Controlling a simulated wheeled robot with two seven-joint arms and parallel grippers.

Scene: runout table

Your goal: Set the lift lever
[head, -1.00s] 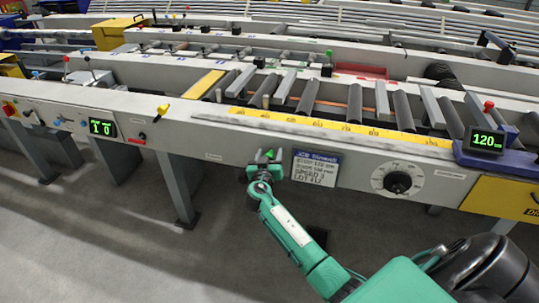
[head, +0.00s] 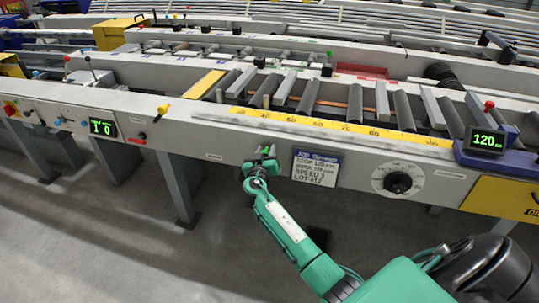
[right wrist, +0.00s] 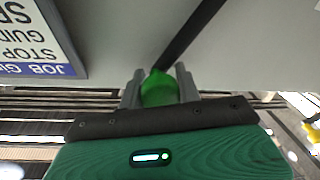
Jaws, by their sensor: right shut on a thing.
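A green knob (right wrist: 158,88) on a dark lever shaft (right wrist: 190,38) is between the two grey fingers of my right gripper (right wrist: 159,86), which is shut on it. In the head view my right gripper (head: 265,153) is at the front face of the runout table (head: 225,143), just left of the job card (head: 317,168). The lever is mostly hidden behind the gripper there. My left gripper is not in view.
A dial with a black knob (head: 398,183) and a display reading 120 (head: 487,142) are to the right. A yellow-handled lever (head: 162,111) and a small green-lit display (head: 102,128) are to the left. Rollers (head: 354,103) lie above the yellow scale (head: 335,128). Floor below is clear.

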